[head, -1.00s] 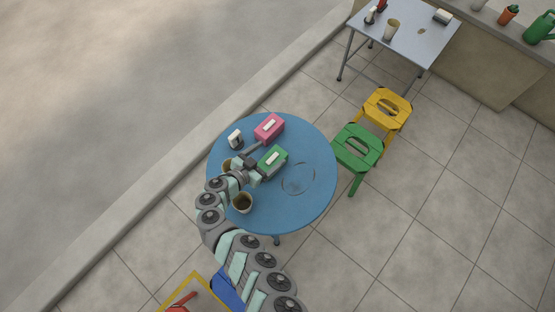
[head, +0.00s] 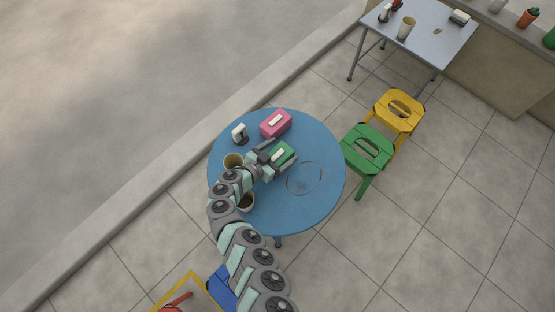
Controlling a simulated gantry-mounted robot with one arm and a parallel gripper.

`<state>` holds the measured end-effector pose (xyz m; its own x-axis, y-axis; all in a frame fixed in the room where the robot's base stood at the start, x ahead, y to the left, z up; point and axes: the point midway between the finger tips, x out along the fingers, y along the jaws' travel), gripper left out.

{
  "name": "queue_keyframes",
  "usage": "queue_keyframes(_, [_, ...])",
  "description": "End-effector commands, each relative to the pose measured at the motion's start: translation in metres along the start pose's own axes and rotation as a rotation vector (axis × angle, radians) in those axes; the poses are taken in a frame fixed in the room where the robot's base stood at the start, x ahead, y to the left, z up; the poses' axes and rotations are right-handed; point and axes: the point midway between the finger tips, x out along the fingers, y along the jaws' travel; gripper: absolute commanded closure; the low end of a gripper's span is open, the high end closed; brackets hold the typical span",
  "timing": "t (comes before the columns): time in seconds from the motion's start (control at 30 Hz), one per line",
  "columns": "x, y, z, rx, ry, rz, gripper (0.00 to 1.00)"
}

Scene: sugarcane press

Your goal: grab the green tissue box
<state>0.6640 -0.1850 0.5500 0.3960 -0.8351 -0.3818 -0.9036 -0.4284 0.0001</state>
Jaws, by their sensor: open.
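The green tissue box (head: 283,152) with a white tissue slot on top sits on the round blue table (head: 312,205). My gripper (head: 281,156) is over the box, its fingers spread with one on the upper left side and one on the lower right side. The gripper hides part of the box's near end. I cannot tell whether the fingers touch it.
A pink tissue box (head: 276,123) stands just above the green one. A white dispenser (head: 240,132) and two cups (head: 233,161) are at the table's left. A green stool (head: 367,149) and yellow stool (head: 398,110) stand to the right.

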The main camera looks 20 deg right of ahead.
Motion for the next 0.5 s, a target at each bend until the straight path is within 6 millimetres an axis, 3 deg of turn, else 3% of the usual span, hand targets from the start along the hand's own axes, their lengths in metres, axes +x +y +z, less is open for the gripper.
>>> queue_keyframes(0.13, [0.0103, 0.0016, 0.0003, 0.000, 0.000, 0.005, 0.15])
queue_keyframes(0.4, [0.0112, 0.0007, -0.0004, 0.001, -0.001, 0.002, 0.15])
queue_keyframes(0.5, [0.0111, 0.0007, -0.0003, 0.001, -0.001, 0.002, 0.23])
